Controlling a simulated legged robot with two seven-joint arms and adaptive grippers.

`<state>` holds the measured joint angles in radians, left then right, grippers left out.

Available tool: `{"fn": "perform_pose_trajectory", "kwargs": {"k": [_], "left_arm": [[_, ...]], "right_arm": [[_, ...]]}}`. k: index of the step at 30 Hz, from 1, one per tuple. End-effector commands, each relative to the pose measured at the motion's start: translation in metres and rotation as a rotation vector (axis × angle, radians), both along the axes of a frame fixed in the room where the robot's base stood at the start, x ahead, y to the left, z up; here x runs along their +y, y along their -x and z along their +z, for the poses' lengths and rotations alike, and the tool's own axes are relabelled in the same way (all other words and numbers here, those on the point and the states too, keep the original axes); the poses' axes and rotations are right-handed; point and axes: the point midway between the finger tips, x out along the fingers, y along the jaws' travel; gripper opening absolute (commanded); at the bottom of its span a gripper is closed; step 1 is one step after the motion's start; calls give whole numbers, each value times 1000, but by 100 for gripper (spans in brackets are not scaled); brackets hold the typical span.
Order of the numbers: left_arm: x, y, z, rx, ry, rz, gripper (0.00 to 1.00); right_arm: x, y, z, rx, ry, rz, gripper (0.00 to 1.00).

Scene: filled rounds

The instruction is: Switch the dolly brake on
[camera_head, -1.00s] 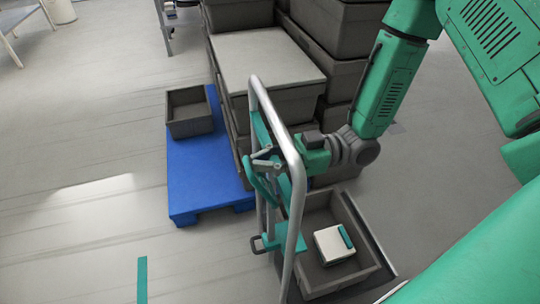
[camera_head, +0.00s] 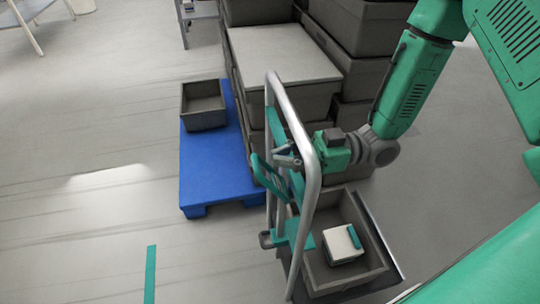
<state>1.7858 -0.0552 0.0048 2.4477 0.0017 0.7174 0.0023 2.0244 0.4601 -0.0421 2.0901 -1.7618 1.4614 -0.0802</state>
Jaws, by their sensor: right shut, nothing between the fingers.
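The dolly shows below the middle of the head view, with a tall grey tube handle (camera_head: 312,185) and teal cross plates. A small dark lever or pedal (camera_head: 266,239) sticks out at the left of the lower teal bracket (camera_head: 299,235); I cannot tell whether it is the brake or how it is set. A grey crate (camera_head: 372,238) stands on the dolly with a white and teal box (camera_head: 342,245) inside. My right gripper (camera_head: 277,160) is shut and empty at the handle frame, its fingers partly behind the tube. I cannot tell whether it touches. My left gripper is not in view.
A blue pallet (camera_head: 207,165) stands behind and left, bearing a small open grey crate (camera_head: 203,105). Stacked grey crates (camera_head: 285,70) rise close behind the dolly.

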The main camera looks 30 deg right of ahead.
Motion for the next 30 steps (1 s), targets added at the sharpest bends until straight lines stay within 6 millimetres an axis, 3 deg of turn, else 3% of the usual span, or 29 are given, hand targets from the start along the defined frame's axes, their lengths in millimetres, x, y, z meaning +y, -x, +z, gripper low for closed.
{"fn": "perform_pose_trajectory", "kwargs": {"k": [6, 12, 18, 26, 30], "left_arm": [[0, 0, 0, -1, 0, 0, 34], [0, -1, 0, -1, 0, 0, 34], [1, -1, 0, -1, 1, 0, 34], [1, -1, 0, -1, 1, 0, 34], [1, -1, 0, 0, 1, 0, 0]], "right_arm": [[-48, 10, -4, 0, 1, -4, 0], [-81, 18, -7, -1, 1, -2, 0], [-94, 21, -7, 1, 1, -1, 0], [-95, 22, -7, 1, 1, 0, 0], [-95, 21, -8, 1, 1, -1, 0]]}}
